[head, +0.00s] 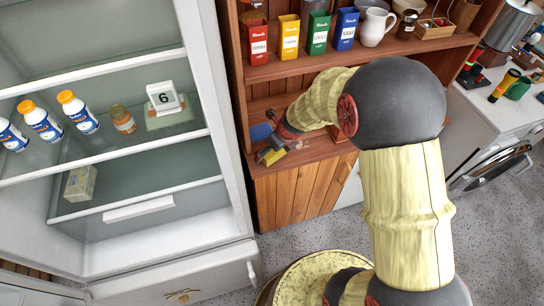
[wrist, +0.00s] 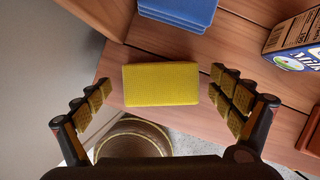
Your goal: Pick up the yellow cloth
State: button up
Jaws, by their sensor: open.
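The yellow cloth (wrist: 160,85) lies as a flat, folded rectangle on the wooden surface near its front edge in the wrist view. In the head view it is a small yellow patch (head: 271,157) beside my gripper, partly covered. My gripper (wrist: 159,90) is open and empty, with one finger to the left of the cloth and one to the right. Gaps show between the fingers and the cloth. How far the fingertips are above the surface is hard to tell.
A folded blue stack (wrist: 178,12) lies just behind the cloth. A milk carton (wrist: 293,42) stands to the right. The open fridge (head: 215,120) is left of my arm. A shelf above holds colored boxes (head: 289,38) and a white pitcher (head: 375,26).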

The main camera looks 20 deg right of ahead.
jog(key=shift+w+f, duration=0.1)
jog(key=shift+f, duration=0.2)
jog(key=shift+r, duration=0.15)
jog(key=shift+c, duration=1.2)
jog(key=c, duration=1.1)
jog(key=shift+r, duration=0.1)
